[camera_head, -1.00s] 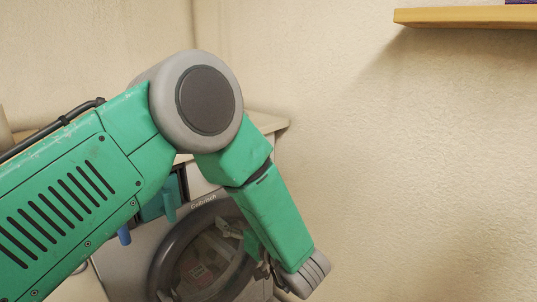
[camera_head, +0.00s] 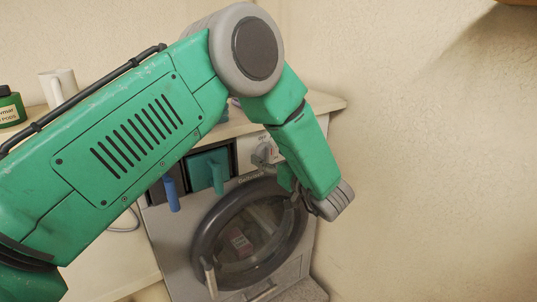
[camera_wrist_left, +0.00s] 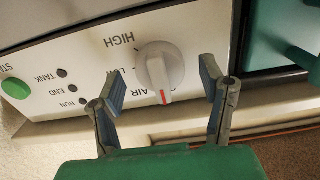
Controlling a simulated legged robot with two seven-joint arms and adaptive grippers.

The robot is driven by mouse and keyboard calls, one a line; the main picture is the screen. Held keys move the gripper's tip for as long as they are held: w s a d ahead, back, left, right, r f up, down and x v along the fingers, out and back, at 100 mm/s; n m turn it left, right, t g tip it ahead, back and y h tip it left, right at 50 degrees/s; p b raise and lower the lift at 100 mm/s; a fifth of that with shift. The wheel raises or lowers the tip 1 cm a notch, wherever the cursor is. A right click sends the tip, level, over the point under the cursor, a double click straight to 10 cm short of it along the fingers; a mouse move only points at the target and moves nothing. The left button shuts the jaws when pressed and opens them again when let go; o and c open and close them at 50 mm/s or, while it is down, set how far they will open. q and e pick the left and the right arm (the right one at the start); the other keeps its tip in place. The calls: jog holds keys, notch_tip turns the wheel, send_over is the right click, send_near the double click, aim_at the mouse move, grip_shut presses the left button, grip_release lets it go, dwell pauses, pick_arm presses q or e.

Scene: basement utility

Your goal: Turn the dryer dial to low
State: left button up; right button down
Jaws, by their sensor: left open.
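The dryer (camera_head: 180,235) stands against the wall with its round door shut. Its grey-white dial (camera_wrist_left: 160,68) is on the control panel in the wrist view, with upside-down labels HIGH, LOW (partly covered) and AIR around it. The dial's red mark points toward the bottom of the picture, beside AIR. In the head view the dial (camera_head: 264,153) shows just left of my forearm. My left gripper (camera_wrist_left: 163,67) is open, one finger on each side of the dial, with visible gaps. In the head view the hand (camera_head: 287,178) is mostly hidden behind my wrist.
A green start button (camera_wrist_left: 15,88) and small indicator lights sit beside the dial. A teal drawer front (camera_head: 209,169) and a blue handle (camera_head: 171,194) are left of the dial. A white mug (camera_head: 60,84) and a green tub (camera_head: 10,107) stand on the counter.

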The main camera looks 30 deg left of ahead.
pick_arm(q)
jog(key=shift+w+a, duration=0.25)
jog(key=shift+a, duration=0.2)
jog(key=shift+a, duration=0.1)
jog(key=c, duration=1.1)
jog(key=shift+c, duration=0.2)
jog(key=shift+r, duration=0.1)
